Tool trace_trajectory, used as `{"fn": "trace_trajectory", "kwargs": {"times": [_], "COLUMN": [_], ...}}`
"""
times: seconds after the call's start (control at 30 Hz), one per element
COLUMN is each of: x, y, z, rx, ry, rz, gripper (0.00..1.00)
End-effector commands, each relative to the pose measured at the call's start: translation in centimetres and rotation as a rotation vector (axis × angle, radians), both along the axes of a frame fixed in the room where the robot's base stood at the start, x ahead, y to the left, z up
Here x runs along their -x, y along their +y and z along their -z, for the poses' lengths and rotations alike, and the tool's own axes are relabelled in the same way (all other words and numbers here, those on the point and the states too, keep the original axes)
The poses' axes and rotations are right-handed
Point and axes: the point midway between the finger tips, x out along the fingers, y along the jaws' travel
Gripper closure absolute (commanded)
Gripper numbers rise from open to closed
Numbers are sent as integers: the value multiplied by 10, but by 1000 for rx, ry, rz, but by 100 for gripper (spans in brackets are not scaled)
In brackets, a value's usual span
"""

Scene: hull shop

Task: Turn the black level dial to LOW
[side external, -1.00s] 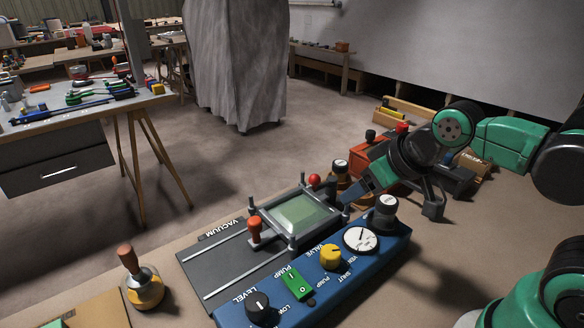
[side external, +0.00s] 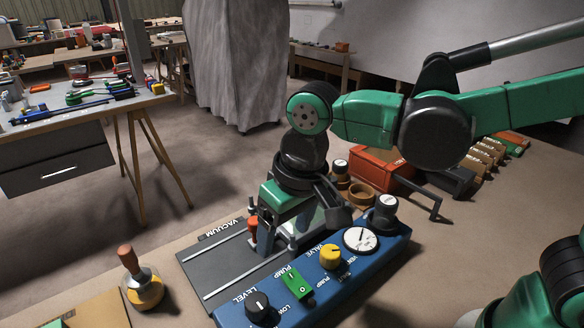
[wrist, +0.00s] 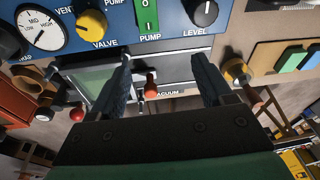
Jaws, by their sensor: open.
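The black level dial (side external: 257,306) sits at the near left end of the blue control panel (side external: 322,276). The word LEVEL is beside it, and a partly readable LOW label lies to its right. In the wrist view the dial (wrist: 205,13) is at the top right, with a white mark on its face; its exact setting is hard to tell. My gripper (side external: 280,236) is over the vacuum frame, behind the panel and apart from the dial. In the wrist view my gripper (wrist: 162,72) is open, with an orange-red handle (wrist: 151,89) showing between its fingers.
A green pump switch (side external: 296,285), yellow valve knob (side external: 330,257) and white gauge (side external: 361,240) share the panel. An orange-handled lever (side external: 252,226) stands close to my gripper. A wooden-handled tool (side external: 130,262) stands left of the machine, with bare bench between.

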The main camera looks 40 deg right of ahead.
Motion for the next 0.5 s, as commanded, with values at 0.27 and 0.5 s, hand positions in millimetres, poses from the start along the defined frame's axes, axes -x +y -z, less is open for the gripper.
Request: {"fn": "trace_trajectory", "kwargs": {"times": [0.27, 0.5], "x": [15, 16], "y": [58, 62], "z": [19, 39], "rx": [79, 87], "ry": [152, 162], "rz": [-38, -37], "gripper": [27, 27]}}
